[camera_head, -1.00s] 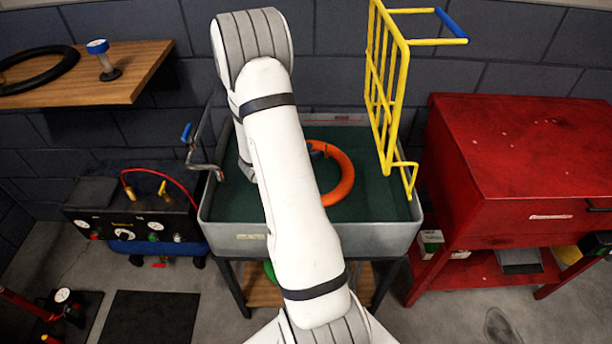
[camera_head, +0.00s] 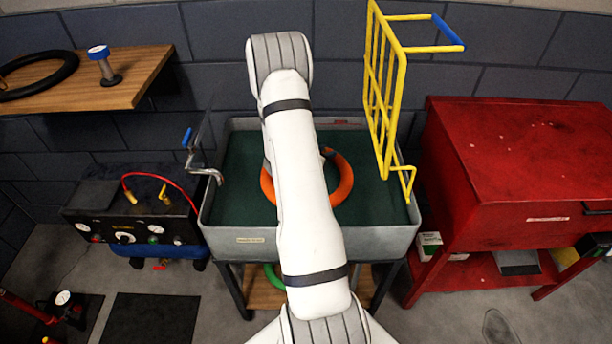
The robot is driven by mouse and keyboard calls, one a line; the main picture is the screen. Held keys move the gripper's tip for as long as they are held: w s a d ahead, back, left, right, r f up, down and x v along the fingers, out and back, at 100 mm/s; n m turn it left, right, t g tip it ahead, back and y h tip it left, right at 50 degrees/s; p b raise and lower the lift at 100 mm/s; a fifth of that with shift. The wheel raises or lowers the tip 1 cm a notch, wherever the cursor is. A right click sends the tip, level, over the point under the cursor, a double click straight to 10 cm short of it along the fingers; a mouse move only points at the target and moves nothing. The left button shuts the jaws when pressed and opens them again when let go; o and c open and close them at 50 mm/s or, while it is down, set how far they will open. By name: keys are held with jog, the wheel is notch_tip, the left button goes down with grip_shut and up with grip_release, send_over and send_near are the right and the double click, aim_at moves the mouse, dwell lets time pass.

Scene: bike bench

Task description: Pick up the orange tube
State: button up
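The orange tube (camera_head: 345,180) is a ring lying in the grey tray (camera_head: 370,239) with a green bottom. A small blue piece shows at its upper edge. My white arm reaches over the tray and covers the middle of the ring, so orange shows on both sides of it. My gripper is hidden behind the arm, so its fingers and their distance from the tube cannot be seen.
A yellow wire rack (camera_head: 388,100) rises at the tray's right side. A metal crank (camera_head: 197,160) is at its left. A red cabinet (camera_head: 530,165) stands right, a black compressor unit (camera_head: 135,215) left. A wooden shelf (camera_head: 130,80) holds a black ring (camera_head: 40,75).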

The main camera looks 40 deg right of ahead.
grip_shut()
jog(key=shift+r, duration=0.15)
